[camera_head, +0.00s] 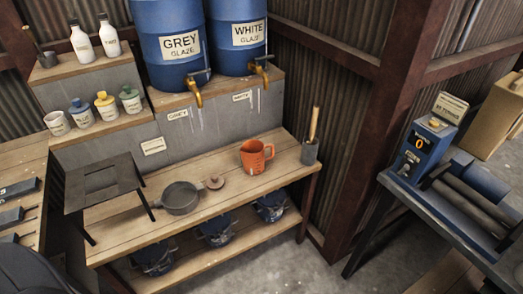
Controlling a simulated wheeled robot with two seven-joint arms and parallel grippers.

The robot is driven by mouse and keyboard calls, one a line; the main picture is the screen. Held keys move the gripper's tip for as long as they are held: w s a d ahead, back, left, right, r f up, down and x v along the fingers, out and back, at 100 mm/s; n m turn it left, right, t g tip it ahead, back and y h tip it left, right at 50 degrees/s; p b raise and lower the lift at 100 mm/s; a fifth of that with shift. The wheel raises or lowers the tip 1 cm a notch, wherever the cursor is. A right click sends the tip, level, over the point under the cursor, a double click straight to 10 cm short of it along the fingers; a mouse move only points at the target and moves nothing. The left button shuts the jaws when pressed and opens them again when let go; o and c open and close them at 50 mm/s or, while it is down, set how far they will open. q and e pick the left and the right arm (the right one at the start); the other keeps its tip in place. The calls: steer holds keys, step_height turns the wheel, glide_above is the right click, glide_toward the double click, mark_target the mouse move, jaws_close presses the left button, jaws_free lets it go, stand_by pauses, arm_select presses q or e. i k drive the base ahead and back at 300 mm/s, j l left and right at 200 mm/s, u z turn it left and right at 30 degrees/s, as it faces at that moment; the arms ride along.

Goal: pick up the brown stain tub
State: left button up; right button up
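Several small white tubs stand in a row on the middle wooden step at the left. The leftmost tub (57,123) shows no coloured lid and has a label too small to read. Beside it are a blue-topped tub (82,115), a yellow-topped tub (106,108) and a green-topped tub (130,100). I cannot tell from the labels which one is the brown stain tub. Neither of my grippers shows in this view.
Two white bottles (82,46) stand on the step above. Grey and white glaze barrels (181,45) with taps stand to the right.

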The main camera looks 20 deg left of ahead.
mark_target(57, 123)
steer(key=u, duration=2)
